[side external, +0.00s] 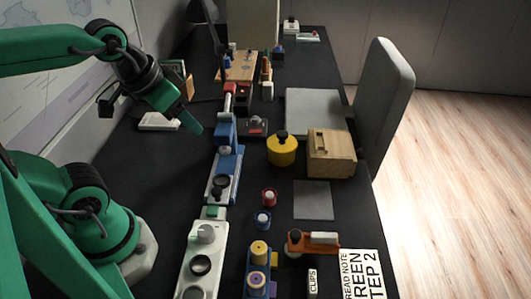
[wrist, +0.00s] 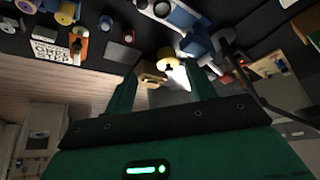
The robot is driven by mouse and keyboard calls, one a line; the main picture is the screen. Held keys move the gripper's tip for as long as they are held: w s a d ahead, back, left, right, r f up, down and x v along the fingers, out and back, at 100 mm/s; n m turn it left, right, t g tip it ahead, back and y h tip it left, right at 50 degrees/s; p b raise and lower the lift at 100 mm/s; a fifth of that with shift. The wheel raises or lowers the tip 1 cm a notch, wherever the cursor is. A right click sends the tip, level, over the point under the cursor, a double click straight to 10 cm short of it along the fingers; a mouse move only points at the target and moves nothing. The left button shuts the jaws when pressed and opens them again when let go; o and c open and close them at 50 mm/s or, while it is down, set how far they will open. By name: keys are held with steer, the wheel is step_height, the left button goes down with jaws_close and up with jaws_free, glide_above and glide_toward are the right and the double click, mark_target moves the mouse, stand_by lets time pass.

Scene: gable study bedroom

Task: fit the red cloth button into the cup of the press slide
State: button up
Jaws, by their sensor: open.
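The blue device also shows in the wrist view (wrist: 193,42). My gripper (side external: 190,112) is open and empty, raised over the desk left of the blue device. Its two fingers stand apart in the wrist view (wrist: 162,92).
A long white device (side external: 205,240) with round parts stands in front of the blue one. A small blue round piece (side external: 262,220), a yellow pot (side external: 282,150), a wooden box (side external: 331,153), a grey pad (side external: 313,200) and an orange tool (side external: 300,242) lie rightward. A chair (side external: 385,100) borders the desk.

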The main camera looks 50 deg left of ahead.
steer(key=shift+w, duration=0.1)
steer(key=m+g, duration=0.5)
steer(key=m, duration=0.7)
glide_toward(270, 196)
steer(key=shift+w+a, duration=0.1)
steer(key=shift+a, duration=0.25)
steer(key=shift+w+d+f+g, duration=0.1)
steer(key=shift+d+f+g, duration=0.1)
steer(key=shift+f+g, duration=0.15)
steer(key=shift+f, duration=0.1)
steer(key=shift+f, duration=1.25)
steer(key=shift+f, duration=2.6)
